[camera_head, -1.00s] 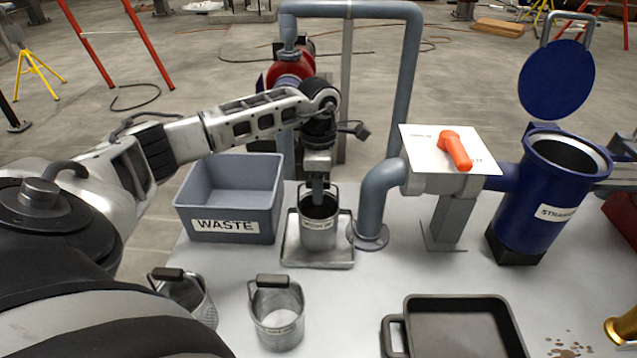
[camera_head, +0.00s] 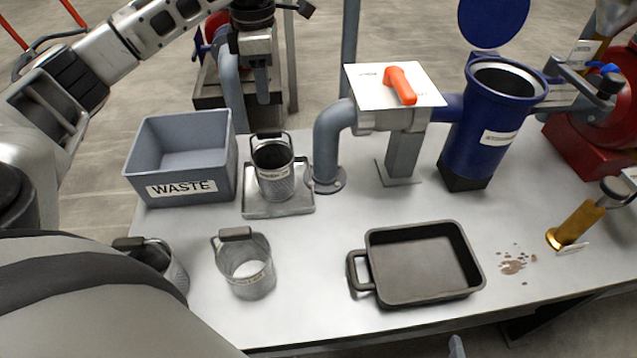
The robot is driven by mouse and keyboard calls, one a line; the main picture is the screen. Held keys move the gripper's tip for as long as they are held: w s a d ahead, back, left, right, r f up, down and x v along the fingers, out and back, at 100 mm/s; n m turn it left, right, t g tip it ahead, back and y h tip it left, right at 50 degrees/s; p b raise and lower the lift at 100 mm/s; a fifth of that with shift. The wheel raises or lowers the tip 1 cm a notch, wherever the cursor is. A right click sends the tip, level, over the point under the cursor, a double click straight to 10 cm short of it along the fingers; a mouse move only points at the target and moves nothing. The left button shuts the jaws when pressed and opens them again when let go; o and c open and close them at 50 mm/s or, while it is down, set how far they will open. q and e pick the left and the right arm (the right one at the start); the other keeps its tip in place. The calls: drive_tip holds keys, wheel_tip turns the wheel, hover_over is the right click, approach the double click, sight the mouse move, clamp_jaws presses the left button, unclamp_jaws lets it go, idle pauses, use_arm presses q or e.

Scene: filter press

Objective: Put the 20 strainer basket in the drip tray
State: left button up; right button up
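A perforated metal strainer basket (camera_head: 274,182) with a raised handle stands upright on a small metal tray (camera_head: 280,209); its label is too small to read surely. Two more baskets stand at the front left: one (camera_head: 248,279) upright with a dark grip, the other (camera_head: 174,275) partly hidden by my arm. A dark rectangular pan (camera_head: 420,262) with a side handle lies empty at front centre. My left gripper (camera_head: 262,88) hangs above and behind the basket on the tray, apart from it. Its fingers show edge-on, so their opening is unclear. My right gripper is not recognisable.
The grey WASTE bin (camera_head: 185,188) stands left of the small tray. A pipe (camera_head: 327,150), a white plate with an orange handle (camera_head: 402,85) and the open blue strainer housing (camera_head: 480,140) stand behind. Brown spots (camera_head: 512,266) and a brass piece (camera_head: 575,225) are at right.

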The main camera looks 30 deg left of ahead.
use_arm(q)
drive_tip(key=s+d+f+h, duration=0.1)
drive_tip(key=d+f+h, duration=0.15)
drive_tip(key=d, duration=0.55)
drive_tip(key=s+d+f+h, duration=0.15)
drive_tip(key=d+h, duration=0.25)
drive_tip(key=d, duration=0.4)
drive_tip(key=s+d+f+h, duration=0.1)
drive_tip(key=d+f+h, duration=0.25)
drive_tip(key=d, duration=0.55)
drive_tip(key=s+d+r+n+t+h, duration=0.3)
drive_tip(key=d+r+n+t+h, duration=0.3)
drive_tip(key=d+n+h, duration=0.35)
drive_tip(key=a+f+n+t+y, duration=0.25)
drive_tip(key=n+t+y, duration=0.3)
drive_tip(key=n, duration=0.55)
drive_tip(key=a+f+n+t+y, duration=0.2)
drive_tip(key=a+n+t+y, duration=0.3)
drive_tip(key=n, duration=0.7)
drive_tip(key=s+a+f+n+g+y, duration=0.1)
drive_tip(key=s+f+n+g+y, duration=0.4)
drive_tip(key=s+f+n, duration=0.4)
wheel_tip(320, 180, down, 4)
drive_tip(key=n, duration=0.2)
drive_tip(key=shift+s+n, duration=0.35)
